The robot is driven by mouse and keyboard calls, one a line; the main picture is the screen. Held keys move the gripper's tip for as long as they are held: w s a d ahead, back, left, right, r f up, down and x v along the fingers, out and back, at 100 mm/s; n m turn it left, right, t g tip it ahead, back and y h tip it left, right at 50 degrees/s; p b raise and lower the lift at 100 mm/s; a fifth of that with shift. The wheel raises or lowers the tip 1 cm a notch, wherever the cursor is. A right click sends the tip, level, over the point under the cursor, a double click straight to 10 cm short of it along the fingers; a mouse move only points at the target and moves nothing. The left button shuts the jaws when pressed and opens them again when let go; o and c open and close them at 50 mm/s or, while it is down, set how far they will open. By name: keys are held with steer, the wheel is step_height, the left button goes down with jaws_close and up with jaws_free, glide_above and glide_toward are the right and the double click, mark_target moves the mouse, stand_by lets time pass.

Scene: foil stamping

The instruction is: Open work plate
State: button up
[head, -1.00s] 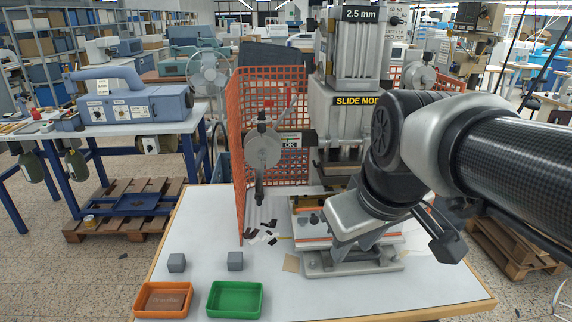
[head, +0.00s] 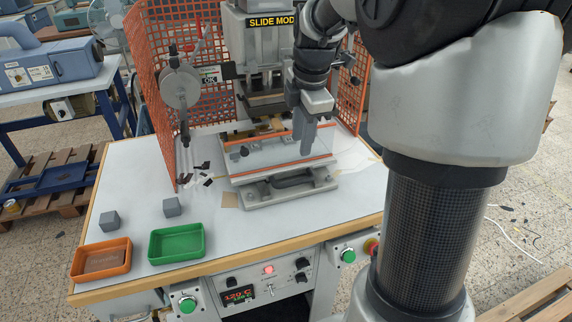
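The work plate (head: 262,164) sits in front of the stamping press on the white table. It is a light plate with orange strips along its back and front edges, on a grey base (head: 249,195) with a dark handle (head: 293,182) at the front. My gripper (head: 305,152) points down over the right part of the plate, behind the handle. Its fingers overlap the plate in the picture, so I cannot tell whether they touch it. The fingers look close together, but their gap is not clear. Nothing is visibly held.
The press (head: 262,60) stands behind, with an orange mesh guard (head: 150,85) and a round grey wheel (head: 180,88) on the left. Orange (head: 101,258) and green (head: 177,243) trays and two grey cubes (head: 110,221) (head: 172,207) are at the front left. A control panel (head: 268,281) is below.

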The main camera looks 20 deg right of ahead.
mark_target(296, 182)
steer(key=w+f, duration=0.1)
steer(key=f, duration=0.8)
steer(key=w+f, duration=0.1)
steer(key=f, duration=0.3)
steer(key=shift+w+f, duration=0.3)
steer(key=shift+f, duration=0.1)
jaws_close()
